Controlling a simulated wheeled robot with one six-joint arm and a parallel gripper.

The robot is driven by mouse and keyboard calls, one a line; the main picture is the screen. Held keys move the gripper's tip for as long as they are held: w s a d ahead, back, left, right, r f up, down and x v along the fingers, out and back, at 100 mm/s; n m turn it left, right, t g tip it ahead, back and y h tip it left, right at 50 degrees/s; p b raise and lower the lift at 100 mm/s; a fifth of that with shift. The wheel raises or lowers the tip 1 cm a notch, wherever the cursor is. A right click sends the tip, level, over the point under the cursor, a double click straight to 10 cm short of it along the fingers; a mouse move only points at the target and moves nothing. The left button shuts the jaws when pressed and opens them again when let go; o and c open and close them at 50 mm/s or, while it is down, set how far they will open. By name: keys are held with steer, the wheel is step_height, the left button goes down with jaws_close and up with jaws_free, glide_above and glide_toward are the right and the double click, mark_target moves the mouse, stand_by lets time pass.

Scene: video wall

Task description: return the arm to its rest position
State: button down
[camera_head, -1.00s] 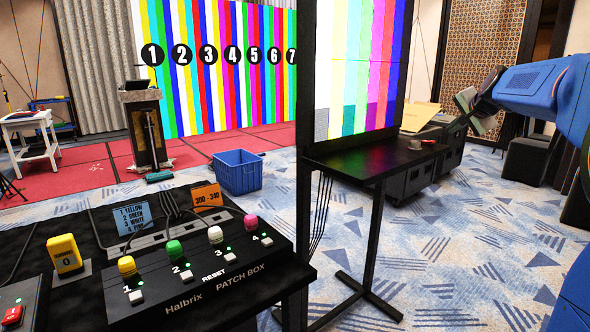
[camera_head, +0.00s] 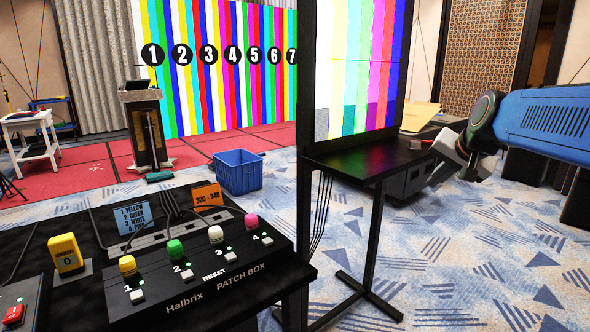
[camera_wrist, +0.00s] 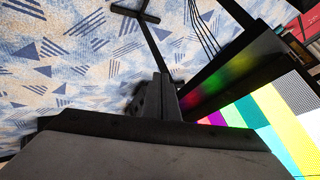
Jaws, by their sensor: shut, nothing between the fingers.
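My blue arm (camera_head: 545,122) reaches in from the right edge of the head view. Its dark wrist joint leads to my grey gripper (camera_head: 440,178), which hangs in the air to the right of the monitor stand, pointing down and left. In the wrist view my gripper (camera_wrist: 160,90) is dark, with its fingers together and nothing seen between them. It hangs above the patterned carpet and appears apart from the stand.
A black stand (camera_head: 375,162) with a colour-bar screen (camera_head: 355,70) is left of my gripper. A patch box (camera_head: 200,275) with coloured plugs sits on the near-left table. A blue crate (camera_head: 238,174) is on the floor. Carpet (camera_head: 480,270) lies open at lower right.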

steer(key=s+a+f+n+g, duration=0.1)
steer(key=s+a+f+n, duration=0.1)
steer(key=s+f, duration=0.4)
steer(key=s+a+f+n+g, duration=0.1)
steer(key=s+f, duration=0.6)
steer(key=s, duration=0.7)
steer(key=s+a+f+n+g, duration=0.1)
steer(key=s+a+f+n, duration=0.3)
steer(key=s+f, duration=0.3)
steer(key=s, duration=0.3)
steer(key=shift+f+n+g, duration=0.15)
steer(key=shift+n+g, duration=0.15)
steer(key=shift+g, duration=0.1)
